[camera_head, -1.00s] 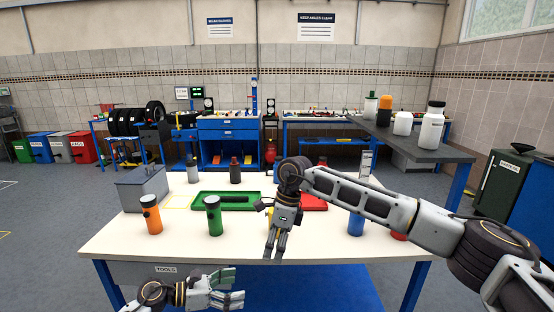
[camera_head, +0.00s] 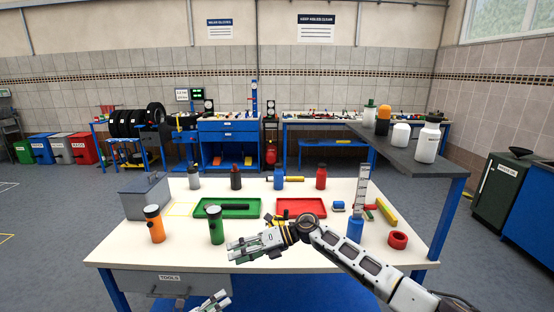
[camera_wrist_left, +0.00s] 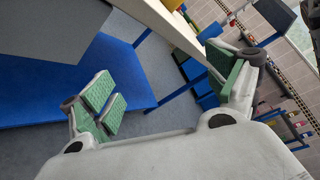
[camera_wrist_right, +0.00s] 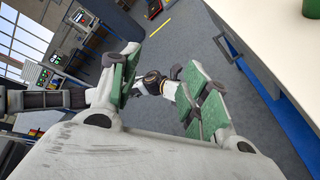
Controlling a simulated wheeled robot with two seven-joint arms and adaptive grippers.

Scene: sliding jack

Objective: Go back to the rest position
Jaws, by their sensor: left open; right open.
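My right gripper (camera_head: 252,246) is open and empty in the head view, at the table's front edge, its fingers pointing left. In the right wrist view its green-padded fingers (camera_wrist_right: 160,95) are spread with nothing between them. My left gripper (camera_head: 222,301) shows only in part at the bottom edge of the head view, below the table top. In the left wrist view its green-padded fingers (camera_wrist_left: 165,85) are wide apart and empty.
The white table (camera_head: 120,240) holds an orange flashlight (camera_head: 155,224), a green flashlight (camera_head: 216,229), a green tray (camera_head: 205,207), a red tray (camera_head: 300,206), a grey box (camera_head: 145,195) and several bottles. A grey shelf (camera_head: 425,150) stands at the right.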

